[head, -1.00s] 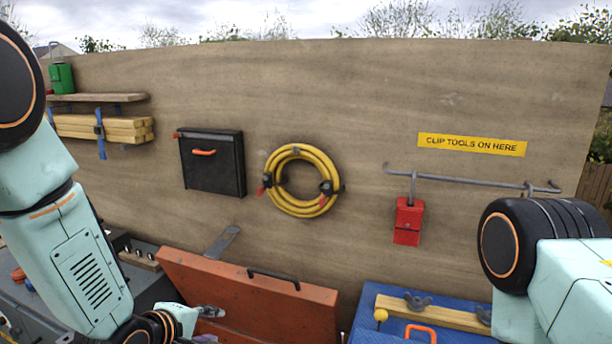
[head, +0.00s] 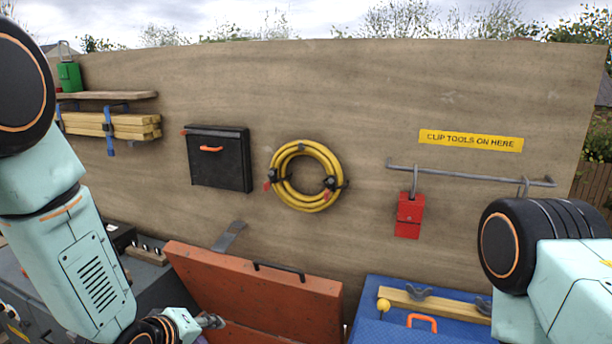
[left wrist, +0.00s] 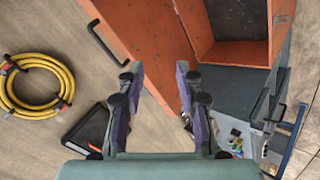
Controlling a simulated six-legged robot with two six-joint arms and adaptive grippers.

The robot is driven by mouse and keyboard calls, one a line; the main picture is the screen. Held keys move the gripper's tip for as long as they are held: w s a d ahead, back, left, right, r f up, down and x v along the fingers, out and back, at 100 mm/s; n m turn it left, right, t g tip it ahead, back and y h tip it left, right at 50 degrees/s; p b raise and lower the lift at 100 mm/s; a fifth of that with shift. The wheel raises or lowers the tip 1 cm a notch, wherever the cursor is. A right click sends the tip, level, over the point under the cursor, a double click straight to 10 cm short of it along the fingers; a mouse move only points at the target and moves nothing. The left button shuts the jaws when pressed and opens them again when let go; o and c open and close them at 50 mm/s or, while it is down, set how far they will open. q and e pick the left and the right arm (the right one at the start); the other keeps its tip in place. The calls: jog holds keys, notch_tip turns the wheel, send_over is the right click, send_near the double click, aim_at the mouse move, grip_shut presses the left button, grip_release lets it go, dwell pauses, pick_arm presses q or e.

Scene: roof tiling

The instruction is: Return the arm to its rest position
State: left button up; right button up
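My left arm (head: 85,260) comes down the left side of the head view, bent at the elbow. Its gripper (head: 212,321) is small and partly cut off near the bottom edge, in front of the orange-red case (head: 255,297). In the left wrist view the left gripper (left wrist: 159,80) has its two fingers spread apart with nothing between them. The open orange case (left wrist: 150,40) lies beyond the fingers. My right arm (head: 560,270) shows at the right edge of the head view; its gripper is out of view.
A wooden panel (head: 370,100) carries a yellow hose coil (head: 330,155), a black box (head: 220,170), a shelf (head: 110,95) with planks below, and a rail (head: 460,175) with a red tool (head: 409,215). A blue case (head: 380,335) stands at lower right. Space before the panel's middle is clear.

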pick_arm(q)
jog(key=s+a+f+m+g+y+b, duration=0.1)
jog(key=s+f+m+g+b, duration=0.3)
jog(key=s+f+b, duration=0.5)
jog(key=s+a+f+m+g+y+b, duration=0.1)
jog(key=s+f+m+g+b, duration=0.3)
jog(key=s+f, duration=2)
notch_tip(320, 180, down, 3)
jog(key=a+g+b, duration=0.1)
jog(key=b, duration=0.4)
jog(key=shift+s+a+f+y, duration=0.2)
jog(key=shift+s+a+y, duration=0.05)
jog(key=shift+a+y, duration=0.15)
jog(key=shift+s, duration=0.1)
